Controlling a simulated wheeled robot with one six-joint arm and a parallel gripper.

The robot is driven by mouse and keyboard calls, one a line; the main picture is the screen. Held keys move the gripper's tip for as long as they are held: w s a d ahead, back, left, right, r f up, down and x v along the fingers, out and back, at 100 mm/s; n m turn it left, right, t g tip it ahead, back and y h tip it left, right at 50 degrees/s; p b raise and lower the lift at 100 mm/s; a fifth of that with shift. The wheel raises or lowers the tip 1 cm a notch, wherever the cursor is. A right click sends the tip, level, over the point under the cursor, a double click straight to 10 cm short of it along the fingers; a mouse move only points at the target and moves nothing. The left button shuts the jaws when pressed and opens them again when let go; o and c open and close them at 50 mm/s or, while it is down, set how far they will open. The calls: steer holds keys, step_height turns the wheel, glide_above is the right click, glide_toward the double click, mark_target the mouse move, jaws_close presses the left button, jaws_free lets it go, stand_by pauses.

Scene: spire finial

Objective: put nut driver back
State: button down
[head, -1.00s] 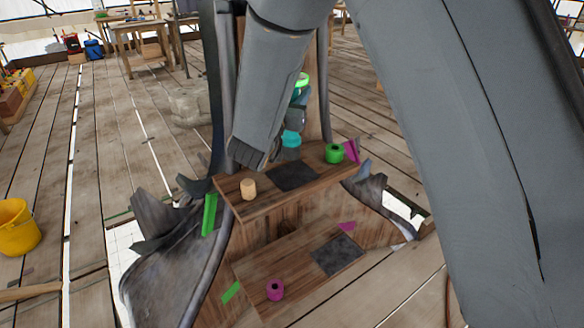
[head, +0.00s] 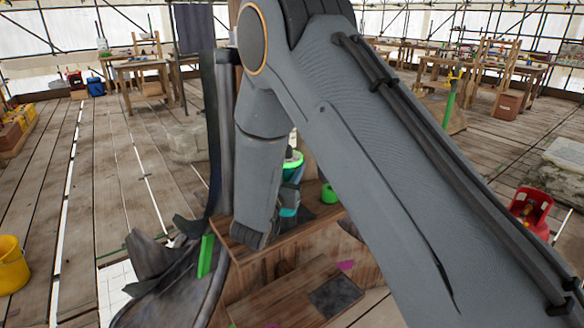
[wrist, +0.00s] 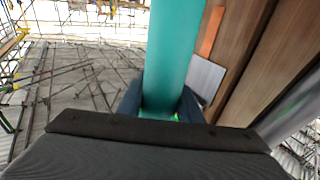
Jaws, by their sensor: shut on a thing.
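A teal cylinder, which I take to be the nut driver (wrist: 176,45), runs upward from between the dark fingers of my gripper (wrist: 160,104) in the wrist view. The fingers are shut on it from both sides. In the head view my gripper (head: 291,190) is mostly behind my own arm, just above the upper wooden step (head: 235,232). Teal (head: 289,211) shows low beside the arm there. The tool's lower end is hidden, and I cannot tell whether it touches the step.
A green ring-shaped piece (head: 329,194) sits at the right of the upper step. The lower step (head: 270,300) carries a dark square (head: 335,297). Torn grey sheeting (head: 150,262) lies at the left. A yellow bucket (head: 12,264) stands far left on open plank floor.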

steer(key=c, duration=1.3)
jaws_free()
steer(key=shift+o, duration=0.2)
steer(key=b+v, duration=0.2)
steer(key=v, duration=1)
steer(key=shift+b, duration=0.35)
steer(key=shift+d, duration=0.1)
